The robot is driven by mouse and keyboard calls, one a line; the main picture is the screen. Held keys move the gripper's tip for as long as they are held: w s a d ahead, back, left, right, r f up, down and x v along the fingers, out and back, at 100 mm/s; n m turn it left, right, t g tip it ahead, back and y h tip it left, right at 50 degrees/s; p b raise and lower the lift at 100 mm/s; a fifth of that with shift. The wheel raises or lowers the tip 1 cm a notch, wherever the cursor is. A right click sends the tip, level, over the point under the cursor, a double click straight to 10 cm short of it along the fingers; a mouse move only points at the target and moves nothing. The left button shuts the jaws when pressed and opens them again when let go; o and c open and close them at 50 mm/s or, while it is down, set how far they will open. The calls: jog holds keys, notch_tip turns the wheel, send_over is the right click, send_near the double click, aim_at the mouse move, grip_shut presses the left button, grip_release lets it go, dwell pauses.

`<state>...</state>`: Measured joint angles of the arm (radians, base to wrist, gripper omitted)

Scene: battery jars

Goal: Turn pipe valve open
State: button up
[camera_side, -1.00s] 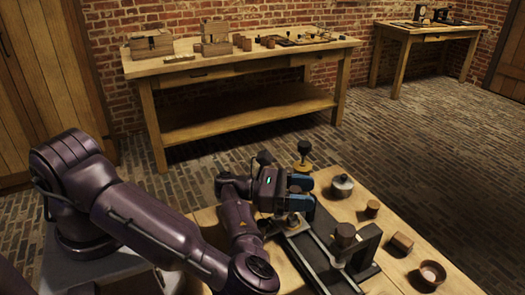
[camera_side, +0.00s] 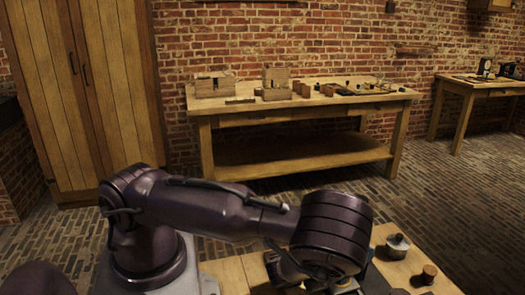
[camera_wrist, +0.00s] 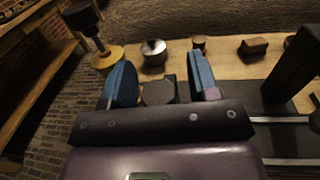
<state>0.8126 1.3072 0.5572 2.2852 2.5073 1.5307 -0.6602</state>
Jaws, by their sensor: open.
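My gripper (camera_wrist: 160,72) is open in the wrist view, its two blue fingers standing apart. A dark, many-sided block (camera_wrist: 158,92) shows between the fingers, and neither finger clearly touches it. I cannot tell whether this block is the pipe valve's handle. A black knob on a stem rises from a yellow round base (camera_wrist: 107,60), just left of the left finger. In the side view my arm covers most of the gripper and the work at it.
A silver lidded pot (camera_wrist: 154,50), a small brown cylinder (camera_wrist: 199,43) and a wooden block (camera_wrist: 253,47) stand beyond the fingers. A dark upright frame (camera_wrist: 293,68) and metal rods lie to the right. A long wooden workbench (camera_side: 300,100) stands behind, with floor between.

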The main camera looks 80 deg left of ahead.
jog(key=n+g+y, duration=0.1)
jog(key=y, duration=0.1)
jog(key=n+g+y, duration=0.1)
jog(key=n+y, duration=0.1)
jog(key=y, duration=0.1)
jog(key=n+y, duration=0.2)
jog(key=shift+a+g+y, duration=0.3)
jog(key=shift+g+y, duration=0.1)
jog(key=v, duration=1.3)
jog(key=s+a+r+n+g+y, duration=0.4)
jog(key=s+n+g, duration=0.3)
jog(key=n+g, duration=0.5)
notch_tip(320, 180, up, 20)
jog(key=s+a+n+t+h, duration=0.2)
jog(key=n+h, duration=1.1)
jog(key=n, duration=0.4)
jog(key=shift+a+r+h, duration=0.2)
jog(key=shift+a+h, duration=0.05)
jog(key=shift+h, duration=0.15)
jog(key=shift+a, duration=0.1)
